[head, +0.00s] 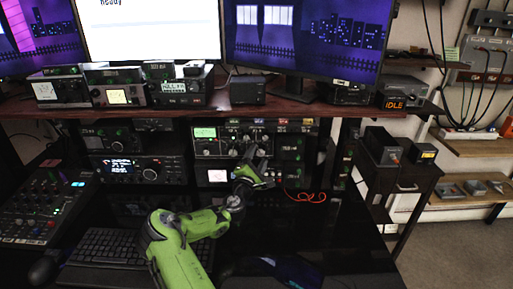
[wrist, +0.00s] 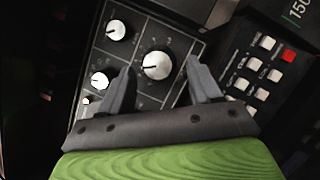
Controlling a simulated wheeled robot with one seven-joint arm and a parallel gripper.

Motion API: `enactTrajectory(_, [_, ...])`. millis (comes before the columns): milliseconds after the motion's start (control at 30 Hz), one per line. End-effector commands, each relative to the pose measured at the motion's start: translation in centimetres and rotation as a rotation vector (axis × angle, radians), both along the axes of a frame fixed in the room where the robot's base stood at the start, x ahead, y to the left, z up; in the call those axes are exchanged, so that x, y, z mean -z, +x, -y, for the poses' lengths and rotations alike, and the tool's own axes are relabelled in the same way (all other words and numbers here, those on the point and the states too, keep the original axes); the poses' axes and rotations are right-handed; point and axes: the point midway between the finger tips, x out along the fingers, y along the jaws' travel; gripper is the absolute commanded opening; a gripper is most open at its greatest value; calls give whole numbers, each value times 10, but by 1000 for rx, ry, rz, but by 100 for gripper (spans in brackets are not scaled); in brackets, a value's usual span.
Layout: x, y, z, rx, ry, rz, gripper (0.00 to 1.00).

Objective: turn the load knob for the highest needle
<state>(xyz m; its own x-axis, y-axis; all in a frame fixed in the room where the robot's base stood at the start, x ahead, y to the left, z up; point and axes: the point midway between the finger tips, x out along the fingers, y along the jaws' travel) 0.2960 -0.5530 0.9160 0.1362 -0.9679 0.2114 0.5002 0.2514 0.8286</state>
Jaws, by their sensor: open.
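In the wrist view a large pale round knob (wrist: 157,66) with a dark pointer line sits on a dark panel with scale marks around it. My gripper (wrist: 159,72) is open, with one finger to the knob's left and one to its right. I cannot tell whether either finger touches it. Smaller pale knobs (wrist: 116,30) (wrist: 99,80) sit to its left. No label reading load is legible. In the head view my gripper (head: 262,154) is at the right part of the tuner panel (head: 228,147) and hides some of it. A small lit meter (head: 217,175) shows below; its needle is too small to read.
A unit with pale buttons and one red button (wrist: 288,56) lies right of the knob panel. A red cable (head: 305,196) hangs right of my gripper. A shelf with monitors and small meters (head: 117,96) is above. A keyboard (head: 112,246) and mixer (head: 45,210) are left.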

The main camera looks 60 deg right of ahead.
Motion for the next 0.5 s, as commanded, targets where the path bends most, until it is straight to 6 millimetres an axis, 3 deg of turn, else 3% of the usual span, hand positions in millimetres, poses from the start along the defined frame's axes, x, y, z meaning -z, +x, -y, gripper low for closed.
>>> enactTrajectory(333, [-2,-4,3,-1,1,0,63])
enactTrajectory(500, [-2,-4,3,-1,1,0,38])
